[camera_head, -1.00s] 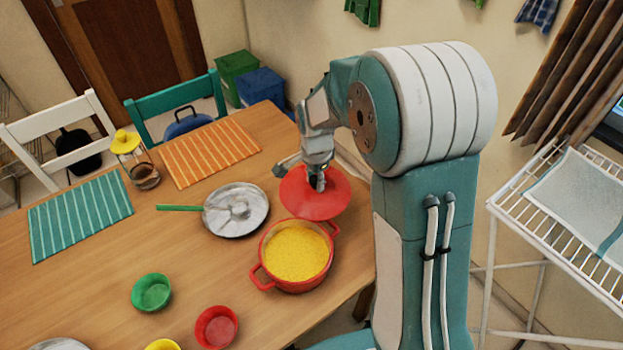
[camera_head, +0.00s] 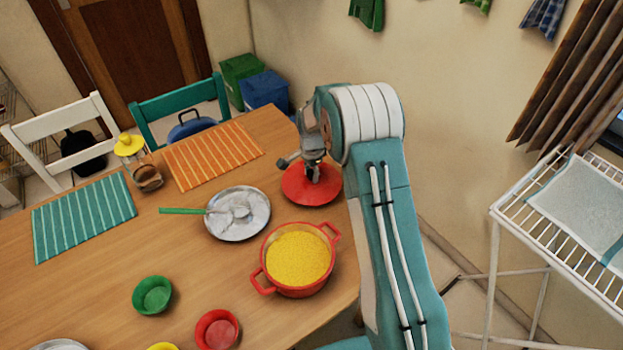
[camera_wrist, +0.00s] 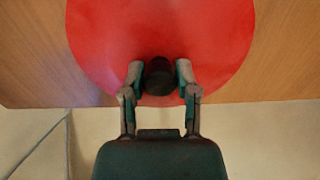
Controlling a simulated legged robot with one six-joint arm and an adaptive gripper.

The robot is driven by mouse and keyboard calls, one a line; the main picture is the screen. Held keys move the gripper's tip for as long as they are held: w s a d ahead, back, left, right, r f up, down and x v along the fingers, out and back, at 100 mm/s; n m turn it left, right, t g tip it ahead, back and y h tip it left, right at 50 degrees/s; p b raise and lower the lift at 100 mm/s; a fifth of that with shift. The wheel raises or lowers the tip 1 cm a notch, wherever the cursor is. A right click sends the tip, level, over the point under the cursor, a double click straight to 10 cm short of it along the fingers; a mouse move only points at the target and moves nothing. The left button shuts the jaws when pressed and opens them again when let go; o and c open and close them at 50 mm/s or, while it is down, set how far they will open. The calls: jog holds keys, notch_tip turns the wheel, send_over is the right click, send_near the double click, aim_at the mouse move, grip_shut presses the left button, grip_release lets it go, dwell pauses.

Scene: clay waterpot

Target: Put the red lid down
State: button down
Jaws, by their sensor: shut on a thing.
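The red lid (camera_head: 309,190) is at the right side of the wooden table, just behind the red pot. In the wrist view the lid (camera_wrist: 160,35) fills the upper middle, with table around it and the table edge just below it. My gripper (camera_head: 312,172) is over the lid's middle. Its two fingers (camera_wrist: 160,78) are closed on the lid's dark knob. The lid looks level and on or very near the table; I cannot tell if it touches. The red pot (camera_head: 267,277) stands uncovered, full of yellow grains.
A steel plate (camera_head: 222,226) with a green-handled spoon lies left of the lid. An orange striped mat (camera_head: 212,153) and a glass jar with yellow lid (camera_head: 130,145) are farther back. Green (camera_head: 152,295) and red (camera_head: 216,328) bowls stand in front. The table's right edge is close to the lid.

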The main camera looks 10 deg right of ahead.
jog(key=shift+f, duration=1.15)
jog(key=shift+c, duration=1.8)
grip_release()
jog(key=shift+f, duration=0.1)
